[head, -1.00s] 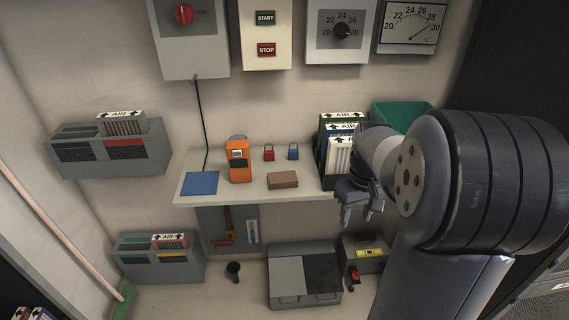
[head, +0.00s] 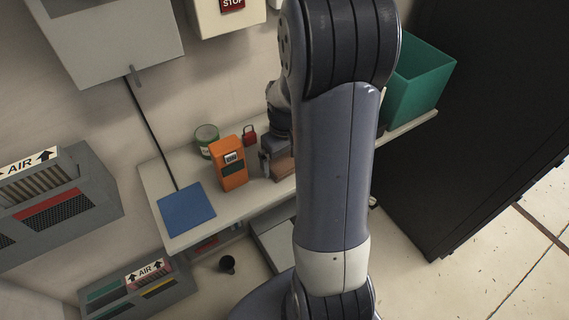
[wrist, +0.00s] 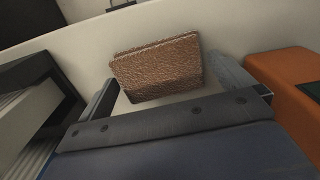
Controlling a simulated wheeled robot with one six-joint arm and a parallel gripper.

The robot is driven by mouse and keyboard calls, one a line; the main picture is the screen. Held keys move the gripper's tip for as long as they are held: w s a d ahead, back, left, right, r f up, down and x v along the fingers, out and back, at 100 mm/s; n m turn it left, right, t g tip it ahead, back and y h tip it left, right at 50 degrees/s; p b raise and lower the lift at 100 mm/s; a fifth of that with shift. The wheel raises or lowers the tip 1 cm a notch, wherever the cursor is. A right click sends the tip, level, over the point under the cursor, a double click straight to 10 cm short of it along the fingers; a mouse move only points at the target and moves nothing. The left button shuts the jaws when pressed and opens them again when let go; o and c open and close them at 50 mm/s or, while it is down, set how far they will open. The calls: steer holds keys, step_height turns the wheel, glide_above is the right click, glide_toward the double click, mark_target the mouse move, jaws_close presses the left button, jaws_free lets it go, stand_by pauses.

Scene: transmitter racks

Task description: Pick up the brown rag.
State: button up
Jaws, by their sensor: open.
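The brown rag (head: 284,168) is a folded, rough-textured block on the shelf, partly hidden by my arm in the head view. In the wrist view the rag (wrist: 158,68) lies straight ahead, between the two spread fingers. My gripper (head: 268,164) is open and low over the shelf, close beside the rag in the head view; it also shows in the wrist view (wrist: 167,88). The fingers stand on either side of the rag with light gaps. I cannot tell whether they touch it.
An orange handheld meter (head: 229,164) stands close to my gripper, and it fills the right of the wrist view (wrist: 290,95). A red padlock (head: 249,136), a green can (head: 206,141) and a blue cloth (head: 187,210) are also on the shelf. A teal bin (head: 418,85) stands right.

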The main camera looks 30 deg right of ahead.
mark_target(285, 161)
steer(key=shift+c, duration=0.3)
steer(key=c, duration=0.6)
steer(key=shift+c, duration=0.2)
step_height(285, 161, up, 10)
steer(key=shift+p, duration=0.35)
steer(key=o, duration=0.4)
steer(key=c, duration=0.3)
steer(key=shift+f, duration=0.1)
